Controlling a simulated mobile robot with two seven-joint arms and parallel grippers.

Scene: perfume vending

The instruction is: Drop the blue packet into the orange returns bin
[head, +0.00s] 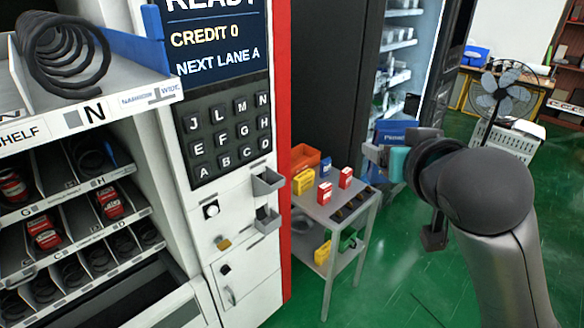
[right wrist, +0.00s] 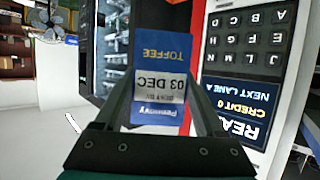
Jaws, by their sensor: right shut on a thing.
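My right gripper (head: 382,155) is shut on the blue packet (head: 397,131) and holds it in the air, to the right of the small cart. In the right wrist view the blue packet (right wrist: 160,55) sits between the two fingers, with the words TOFFEE and 03 DEC on it. An orange open-topped bin (head: 304,158) stands at the back of the cart's top, left of the packet; no label on it can be read. My left gripper is not in view.
The grey cart (head: 333,212) carries yellow, red and blue packs and a dark tray on top. The vending machine with keypad (head: 229,140) stands to its left. A fan (head: 502,88) and white crate (head: 507,139) are behind my right arm. Green floor is open below.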

